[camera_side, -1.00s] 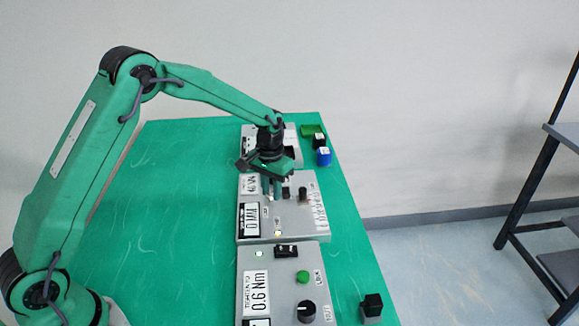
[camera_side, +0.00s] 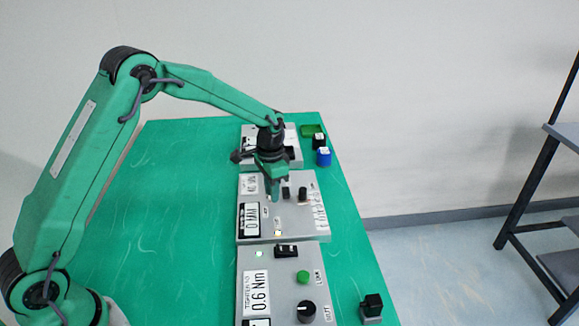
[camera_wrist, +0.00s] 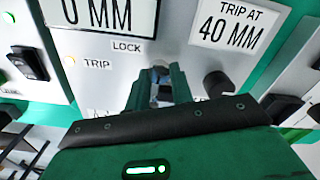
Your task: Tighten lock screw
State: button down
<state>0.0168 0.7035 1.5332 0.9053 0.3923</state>
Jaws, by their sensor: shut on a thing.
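My gripper (camera_side: 275,192) points straight down over the middle grey box (camera_side: 283,228) and is shut. In the wrist view its two green fingers (camera_wrist: 161,88) close around a small grey screw head beside the LOCK label (camera_wrist: 127,47); the fingers hide most of the screw. The box carries a "0 MM" plate (camera_wrist: 98,14) and a "TRIP AT 40 MM" plate (camera_wrist: 228,22). A lamp by the TRIP label (camera_wrist: 97,64) glows. The front box has a "TIGHTEN TO 0.6 Nm" label (camera_side: 256,292).
A dark knob (camera_wrist: 217,84) stands close right of the fingers. The front box has a lit green lamp (camera_side: 259,254), black switch (camera_side: 286,251), green button (camera_side: 303,277) and black knob (camera_side: 306,311). A blue block (camera_side: 323,157) stands at the back right. The mat's left side is clear.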

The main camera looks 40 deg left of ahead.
jog(key=shift+r, duration=0.1)
jog(key=c, duration=1.2)
grip_release()
notch_tip(320, 180, up, 7)
jog(key=shift+r, duration=0.4)
